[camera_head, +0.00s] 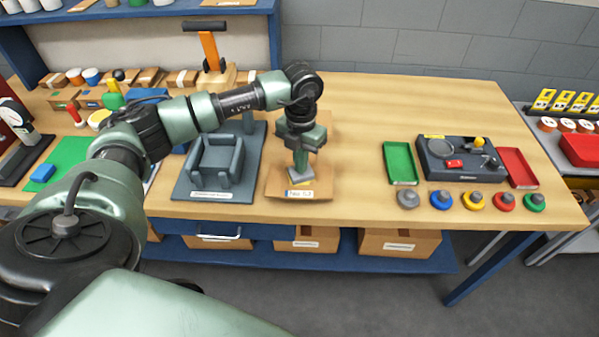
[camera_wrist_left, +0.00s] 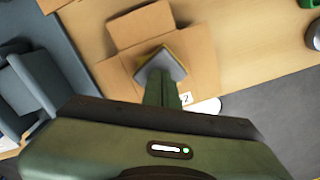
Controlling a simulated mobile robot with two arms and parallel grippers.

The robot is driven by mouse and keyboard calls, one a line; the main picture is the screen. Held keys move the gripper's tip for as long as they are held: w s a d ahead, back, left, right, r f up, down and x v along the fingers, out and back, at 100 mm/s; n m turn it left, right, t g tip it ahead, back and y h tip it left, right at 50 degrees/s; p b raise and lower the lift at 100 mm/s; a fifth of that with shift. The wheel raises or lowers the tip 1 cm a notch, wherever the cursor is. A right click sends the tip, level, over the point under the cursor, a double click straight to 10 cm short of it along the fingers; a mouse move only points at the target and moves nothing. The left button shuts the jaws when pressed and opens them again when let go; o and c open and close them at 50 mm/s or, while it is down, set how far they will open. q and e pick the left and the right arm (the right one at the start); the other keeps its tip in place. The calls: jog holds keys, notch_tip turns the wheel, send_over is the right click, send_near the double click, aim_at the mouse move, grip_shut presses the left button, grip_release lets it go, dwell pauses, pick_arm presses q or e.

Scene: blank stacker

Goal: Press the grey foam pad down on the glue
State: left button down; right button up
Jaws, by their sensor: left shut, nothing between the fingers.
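The grey foam pad (camera_head: 301,181) lies on a brown cardboard piece (camera_head: 323,180) near the table's front edge. In the left wrist view the pad (camera_wrist_left: 178,66) is a small grey square with a thin yellow edge along its far side. The cardboard (camera_wrist_left: 203,47) spreads around it with a raised flap behind. My left gripper (camera_head: 300,174) points straight down and is shut and empty. Its fingertips (camera_wrist_left: 160,74) meet the top of the pad in both views and cover part of it. Any glue under the pad is mostly hidden. My right gripper is not in view.
A blue-grey fixture (camera_head: 215,165) stands just left of the cardboard. A white label (camera_head: 299,194) is at the cardboard's front. To the right are a green tray (camera_head: 400,163), a dark tool tray (camera_head: 460,172), a red tray (camera_head: 518,168) and several coloured knobs. The table between is clear.

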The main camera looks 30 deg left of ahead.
pick_arm(q)
jog(key=shift+r+p, duration=0.45)
jog(key=shift+r, duration=0.25)
notch_tip(320, 180, up, 7)
jog(key=p, duration=0.4)
jog(key=shift+f, duration=0.2)
